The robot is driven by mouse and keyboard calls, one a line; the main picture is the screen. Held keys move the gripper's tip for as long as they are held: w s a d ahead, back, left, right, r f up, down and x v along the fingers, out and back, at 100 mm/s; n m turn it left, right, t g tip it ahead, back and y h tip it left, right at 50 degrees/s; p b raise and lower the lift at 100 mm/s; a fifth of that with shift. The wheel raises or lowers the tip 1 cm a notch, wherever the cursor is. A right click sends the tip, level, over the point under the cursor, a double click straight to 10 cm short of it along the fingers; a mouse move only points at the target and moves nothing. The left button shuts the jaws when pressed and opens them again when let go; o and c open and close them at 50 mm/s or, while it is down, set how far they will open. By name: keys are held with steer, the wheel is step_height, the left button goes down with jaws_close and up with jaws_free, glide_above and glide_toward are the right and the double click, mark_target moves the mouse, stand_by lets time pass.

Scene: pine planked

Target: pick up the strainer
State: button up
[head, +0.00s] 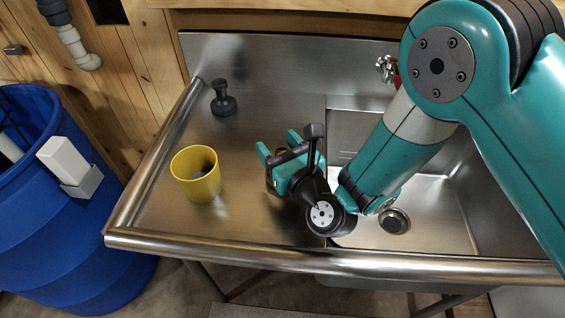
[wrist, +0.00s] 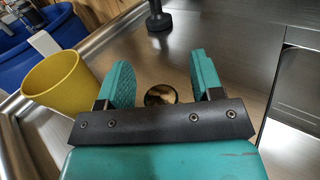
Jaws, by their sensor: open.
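A small round shiny metal piece, which looks like the strainer (wrist: 161,95), lies on the steel drainboard in the wrist view. It shows between the two teal fingers of my gripper (wrist: 160,65), close to the dark palm bar that hides its near edge. My gripper (head: 277,147) is open, with clear space between each finger and the round piece. In the head view the gripper is low over the drainboard, left of the basin, and mostly hides the piece. I cannot tell how high the fingers are above the steel.
A yellow cup (head: 196,174) stands left of my gripper; it also shows in the wrist view (wrist: 62,84). A black knobbed tool (head: 223,98) stands farther back. The sink basin with its drain (head: 394,220) is at right. A blue barrel (head: 75,220) stands beyond the raised left rim.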

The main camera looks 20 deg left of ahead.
jaws_close()
stand_by(0.3)
